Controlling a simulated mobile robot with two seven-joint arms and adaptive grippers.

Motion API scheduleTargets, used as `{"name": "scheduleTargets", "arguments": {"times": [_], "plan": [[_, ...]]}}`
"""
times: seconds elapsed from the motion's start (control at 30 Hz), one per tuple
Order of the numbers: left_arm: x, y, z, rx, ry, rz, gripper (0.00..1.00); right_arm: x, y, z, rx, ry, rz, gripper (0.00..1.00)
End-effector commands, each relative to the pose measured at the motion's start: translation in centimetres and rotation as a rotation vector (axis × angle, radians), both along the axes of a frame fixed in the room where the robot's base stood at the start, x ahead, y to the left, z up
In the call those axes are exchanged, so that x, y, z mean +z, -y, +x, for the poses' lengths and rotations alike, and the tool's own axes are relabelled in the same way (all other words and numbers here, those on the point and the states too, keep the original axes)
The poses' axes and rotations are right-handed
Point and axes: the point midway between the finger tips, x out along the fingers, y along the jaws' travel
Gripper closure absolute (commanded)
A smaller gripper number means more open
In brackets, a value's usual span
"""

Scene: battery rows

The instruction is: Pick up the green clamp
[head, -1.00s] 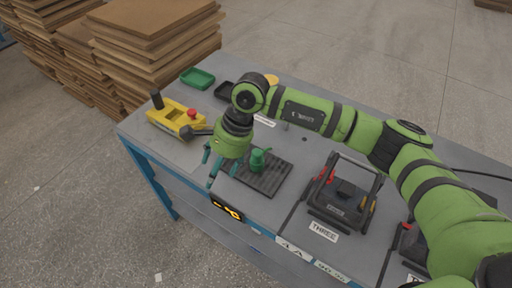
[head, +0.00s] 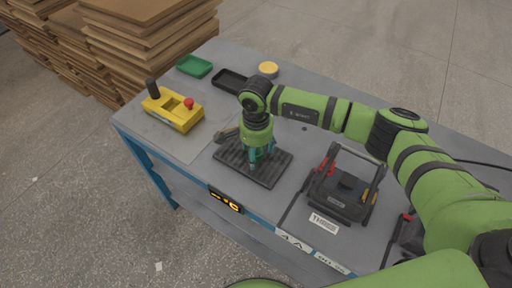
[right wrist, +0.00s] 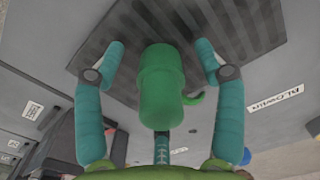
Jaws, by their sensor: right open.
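The green clamp (right wrist: 162,88) stands on a dark ribbed mat (head: 232,157). In the right wrist view it sits between the two teal fingers, with its small hook to the right. My right gripper (right wrist: 160,60) is open around it, and I see a gap on both sides. In the head view my right gripper (head: 258,162) is over the mat and hides most of the clamp. My left gripper is not in view.
A yellow control box (head: 172,110) with a red button stands to the left of the mat. A black battery unit (head: 342,187) stands to the right. A green tray (head: 194,66), a black tray (head: 229,80) and a yellow round thing (head: 268,69) lie toward the far edge.

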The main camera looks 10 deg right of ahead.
Motion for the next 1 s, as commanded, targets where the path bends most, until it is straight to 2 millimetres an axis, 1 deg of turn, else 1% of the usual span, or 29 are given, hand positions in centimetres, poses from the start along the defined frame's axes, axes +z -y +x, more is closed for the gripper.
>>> {"name": "scheduleTargets", "arguments": {"times": [0.13, 0.17, 0.2, 0.27, 0.3, 0.5, 0.77, 0.87, 0.97, 1.0], "plan": [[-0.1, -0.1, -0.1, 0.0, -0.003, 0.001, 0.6, 0.0, 0.0, 0.0, 0.0, 0.0, 0.0, 0.29], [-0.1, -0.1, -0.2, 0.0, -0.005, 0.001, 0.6, 0.0, 0.0, 0.0, 0.0, 0.0, 0.0, 0.42], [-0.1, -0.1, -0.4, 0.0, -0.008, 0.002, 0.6, 0.0, 0.0, 0.0, 0.0, 0.0, 0.0, 0.57], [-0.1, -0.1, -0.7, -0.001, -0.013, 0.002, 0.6, 0.0, 0.0, 0.0, -0.001, 0.0, 0.0, 0.81], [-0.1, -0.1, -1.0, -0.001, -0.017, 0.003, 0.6, 0.0, 0.0, 0.0, -0.001, 0.0, 0.0, 0.91], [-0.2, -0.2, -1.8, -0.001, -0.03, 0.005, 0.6, 0.0, 0.0, 0.0, -0.001, 0.0, 0.0, 0.92], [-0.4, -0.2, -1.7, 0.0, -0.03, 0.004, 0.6, 0.3, 0.0, 0.0, -0.001, 0.0, 0.0, 0.92], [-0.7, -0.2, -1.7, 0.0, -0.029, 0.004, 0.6, 0.9, 0.0, 0.1, -0.001, 0.002, 0.0, 0.92], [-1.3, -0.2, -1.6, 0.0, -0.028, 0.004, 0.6, 2.1, 0.1, 0.1, 0.001, 0.004, 0.001, 0.92], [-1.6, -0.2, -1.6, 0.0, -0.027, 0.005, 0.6, 2.8, 0.0, 0.2, 0.001, 0.006, 0.002, 0.92]]}}
